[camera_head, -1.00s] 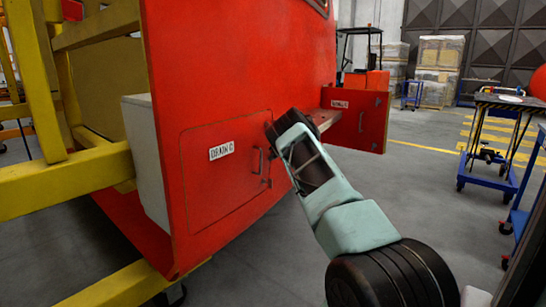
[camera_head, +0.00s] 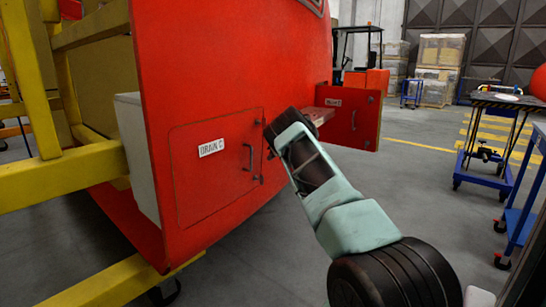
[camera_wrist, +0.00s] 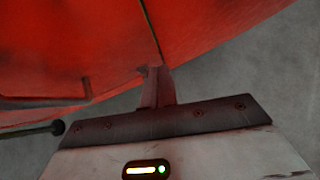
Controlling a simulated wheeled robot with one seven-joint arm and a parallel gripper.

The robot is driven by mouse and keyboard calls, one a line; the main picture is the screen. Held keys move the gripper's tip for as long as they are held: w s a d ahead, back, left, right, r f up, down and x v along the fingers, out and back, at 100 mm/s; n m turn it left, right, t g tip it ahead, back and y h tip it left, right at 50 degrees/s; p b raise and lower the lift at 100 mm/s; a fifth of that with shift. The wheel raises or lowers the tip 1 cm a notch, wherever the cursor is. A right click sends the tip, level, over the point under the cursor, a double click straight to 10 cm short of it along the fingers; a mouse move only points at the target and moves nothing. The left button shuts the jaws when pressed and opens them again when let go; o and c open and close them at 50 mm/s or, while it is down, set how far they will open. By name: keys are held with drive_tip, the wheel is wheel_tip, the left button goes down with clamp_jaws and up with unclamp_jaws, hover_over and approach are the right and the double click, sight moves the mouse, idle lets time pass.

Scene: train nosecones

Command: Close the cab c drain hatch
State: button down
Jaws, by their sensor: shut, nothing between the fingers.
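The red drain hatch (camera_head: 215,180), labelled DRAIN C, sits in the side of the red nosecone in the head view. Its panel looks flush with the skin around it, with a thin dark outline. A dark handle (camera_head: 250,157) is at its right side, with a small latch (camera_head: 259,180) at the edge below. My gripper (camera_wrist: 157,88) is shut and empty, near a seam in the red skin in the wrist view.
Another red door (camera_head: 353,118) stands open to the right, beyond my gripper. A yellow frame (camera_head: 60,180) and a white box (camera_head: 140,150) are on the left. A blue trolley (camera_head: 490,175) stands at the right. Grey floor is clear between.

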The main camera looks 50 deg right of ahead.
drive_tip(key=d+v, duration=0.1)
drive_tip(key=v, duration=0.8)
drive_tip(key=shift+s+d+r, duration=0.25)
drive_tip(key=shift+s+d, duration=0.15)
drive_tip(key=shift+d, duration=0.05)
